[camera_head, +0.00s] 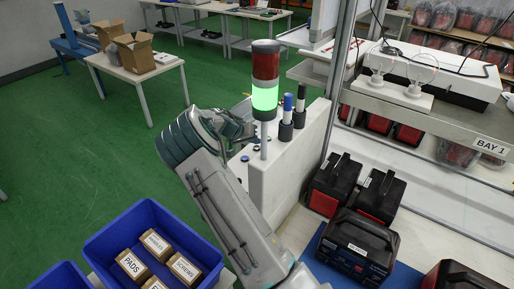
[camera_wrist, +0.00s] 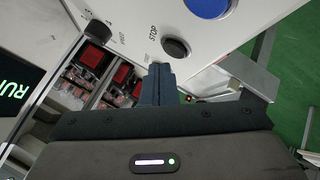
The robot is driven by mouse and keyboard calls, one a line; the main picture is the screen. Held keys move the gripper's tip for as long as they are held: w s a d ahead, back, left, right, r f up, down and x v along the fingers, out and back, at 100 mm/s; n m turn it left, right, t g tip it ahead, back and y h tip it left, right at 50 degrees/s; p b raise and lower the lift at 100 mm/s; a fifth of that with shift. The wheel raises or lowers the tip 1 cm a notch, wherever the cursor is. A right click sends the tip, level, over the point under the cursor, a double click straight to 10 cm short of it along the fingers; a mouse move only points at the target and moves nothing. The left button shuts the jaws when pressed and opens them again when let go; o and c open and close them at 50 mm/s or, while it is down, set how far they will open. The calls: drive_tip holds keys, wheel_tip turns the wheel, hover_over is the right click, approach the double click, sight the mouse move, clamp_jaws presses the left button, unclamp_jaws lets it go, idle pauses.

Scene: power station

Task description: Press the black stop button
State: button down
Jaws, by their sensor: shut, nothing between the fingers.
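The black stop button (camera_wrist: 176,48) is a round black cap on the white panel (camera_wrist: 140,12), beside the printed word STOP, in the upper middle of the wrist view. My gripper (camera_wrist: 160,68) is shut and empty, its fingertips just below the button in that picture. A small gap seems to show between fingertips and button; I cannot tell the depth. In the head view my wrist reaches the far left side of the white control housing (camera_head: 288,165), and the fingertips and stop button cannot be made out there.
A large blue button (camera_wrist: 208,6) and a black knob (camera_wrist: 97,30) share the panel. A screen (camera_wrist: 16,88) reads RUN in green. The signal tower (camera_head: 265,88) glows green, close to my arm. Blue bins (camera_head: 140,222) and black-red battery packs (camera_head: 360,245) stand nearby.

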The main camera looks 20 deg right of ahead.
sight(254, 149)
drive_tip(key=shift+f, duration=0.15)
drive_tip(key=shift+f+b, duration=0.3)
drive_tip(key=shift+b, duration=0.45)
drive_tip(key=shift+f+b, duration=0.4)
drive_tip(key=shift+b, duration=0.15)
idle(0.3)
drive_tip(key=shift+r, duration=0.85)
drive_tip(key=shift+r+p, duration=0.8)
drive_tip(key=shift+r, duration=1.75)
